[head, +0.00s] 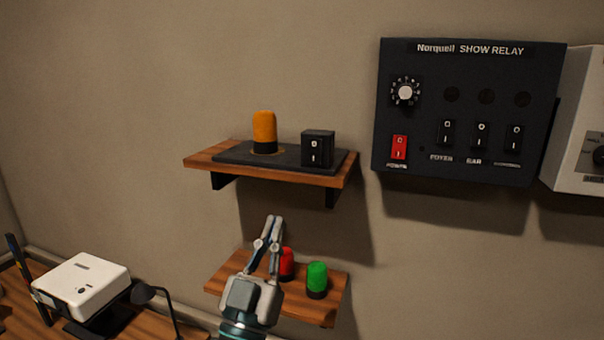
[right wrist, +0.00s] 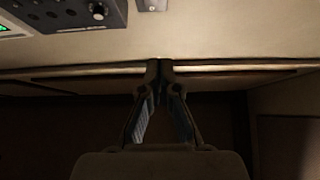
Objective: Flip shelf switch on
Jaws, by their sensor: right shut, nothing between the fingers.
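The shelf switch (head: 317,149) is a black box with a rocker on its front. It stands at the right end of a black base plate (head: 238,155) on the upper wooden shelf (head: 199,161), in the head view. My right gripper (head: 273,220) is below that shelf, in front of the lower shelf, pointing up. Its fingers are together and empty, apart from the switch. In the right wrist view the fingertips (right wrist: 159,66) meet in front of a dark area, and the switch does not show there. My left gripper is not in view.
An orange beacon (head: 264,132) shares the base plate. The lower shelf (head: 325,312) holds a red beacon (head: 287,264) and a green beacon (head: 317,279). A black relay panel (head: 466,110) hangs at right. A white box (head: 82,283) and a lamp (head: 146,293) are at lower left.

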